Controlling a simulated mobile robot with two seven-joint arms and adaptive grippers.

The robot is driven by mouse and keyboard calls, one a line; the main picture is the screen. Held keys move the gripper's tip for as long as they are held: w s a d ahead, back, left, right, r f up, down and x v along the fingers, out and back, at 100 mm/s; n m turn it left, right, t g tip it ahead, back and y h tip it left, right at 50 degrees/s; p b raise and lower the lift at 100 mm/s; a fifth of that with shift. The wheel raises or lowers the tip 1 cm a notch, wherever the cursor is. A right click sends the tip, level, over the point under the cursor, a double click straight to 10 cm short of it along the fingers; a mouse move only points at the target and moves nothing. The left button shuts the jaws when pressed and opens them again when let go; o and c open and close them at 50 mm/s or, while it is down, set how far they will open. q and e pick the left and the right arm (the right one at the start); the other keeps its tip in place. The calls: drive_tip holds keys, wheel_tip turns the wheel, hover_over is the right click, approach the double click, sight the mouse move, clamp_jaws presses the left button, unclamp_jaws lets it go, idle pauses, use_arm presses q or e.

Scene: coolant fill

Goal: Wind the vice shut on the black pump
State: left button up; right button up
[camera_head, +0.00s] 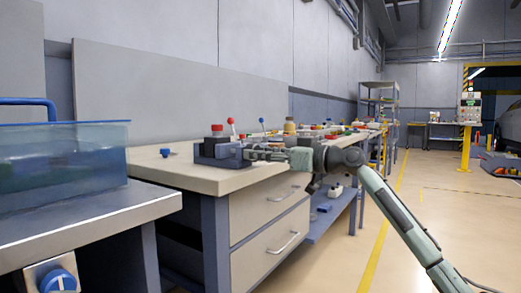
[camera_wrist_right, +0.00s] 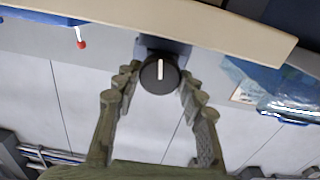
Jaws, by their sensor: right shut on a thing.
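The blue-grey vice (camera_head: 208,152) stands on the near corner of the beige workbench. A small dark piece with a red cap (camera_head: 217,128) shows at its top, apparently the black pump; how tightly the jaws sit against it is too small to tell. My right gripper (camera_head: 252,154) reaches in from the right at the vice's side. In the right wrist view its fingers (camera_wrist_right: 158,80) are closed around the vice's round black knob (camera_wrist_right: 159,77), which has a white mark pointing up and down the picture. My left gripper is not in view.
On the workbench (camera_head: 190,177) are a blue piece (camera_head: 166,153), a red-balled lever (camera_head: 231,122), a blue-balled lever (camera_head: 262,120) and a tan-capped bottle (camera_head: 290,126). A transparent blue tank (camera_head: 65,158) stands on the nearer left table. The floor at right is open.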

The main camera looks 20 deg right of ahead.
drive_tip(key=o, duration=1.2)
drive_tip(key=shift+c, duration=0.2)
drive_tip(key=shift+d, duration=0.1)
drive_tip(key=v, duration=1.2)
